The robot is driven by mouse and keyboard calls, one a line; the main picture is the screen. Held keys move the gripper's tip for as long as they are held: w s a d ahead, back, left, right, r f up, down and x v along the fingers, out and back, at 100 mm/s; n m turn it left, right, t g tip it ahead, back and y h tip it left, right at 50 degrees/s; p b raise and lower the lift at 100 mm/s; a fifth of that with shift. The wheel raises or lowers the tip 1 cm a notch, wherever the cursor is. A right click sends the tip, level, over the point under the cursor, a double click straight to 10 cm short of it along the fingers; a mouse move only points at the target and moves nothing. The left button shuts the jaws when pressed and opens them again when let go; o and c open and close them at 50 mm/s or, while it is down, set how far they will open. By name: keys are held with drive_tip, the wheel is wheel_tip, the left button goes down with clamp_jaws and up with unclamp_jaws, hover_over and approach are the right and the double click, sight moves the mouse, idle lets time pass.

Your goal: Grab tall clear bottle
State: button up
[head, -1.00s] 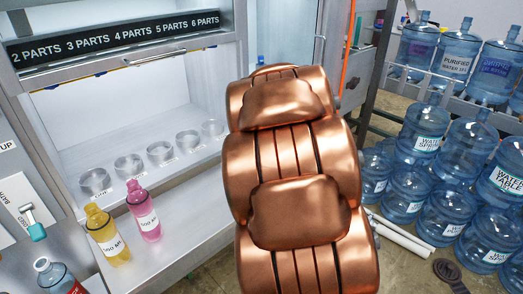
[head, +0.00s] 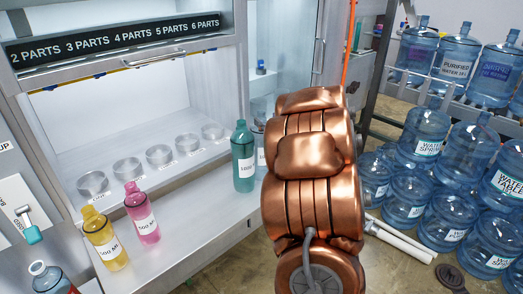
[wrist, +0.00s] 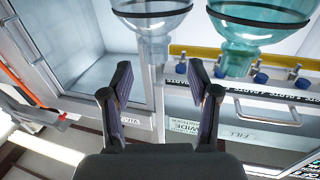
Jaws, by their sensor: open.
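A clear bottle (wrist: 155,25) shows in the wrist view, beyond and just above my gripper (wrist: 162,78). My two dark fingers are apart with nothing between them, and they do not touch the bottle. The bottle runs out of the top of the picture. In the head view only a strip of a clear bottle (head: 261,157) with a white label shows, right of the teal bottle (head: 243,157); my copper arm hides the rest. The teal bottle also shows in the wrist view (wrist: 250,25), right of the clear one. My gripper is hidden in the head view.
Yellow (head: 104,238) and pink (head: 142,212) bottles stand on the grey counter ledge (head: 190,225). Several clear round dishes (head: 160,156) line the cabinet floor behind. A bottle with a red label (head: 52,280) is at lower left. Large blue water jugs (head: 437,215) crowd the right.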

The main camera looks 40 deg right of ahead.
sight(263, 116)
drive_tip(key=shift+d+p+x, duration=0.15)
drive_tip(key=shift+p+x, duration=0.3)
drive_tip(key=shift+x, duration=1)
drive_tip(key=shift+d+p+x, duration=0.15)
drive_tip(key=shift+p+x, duration=0.25)
drive_tip(key=shift+x, duration=1.05)
drive_tip(key=shift+s+f, duration=0.1)
drive_tip(key=shift+f, duration=0.05)
clamp_jaws()
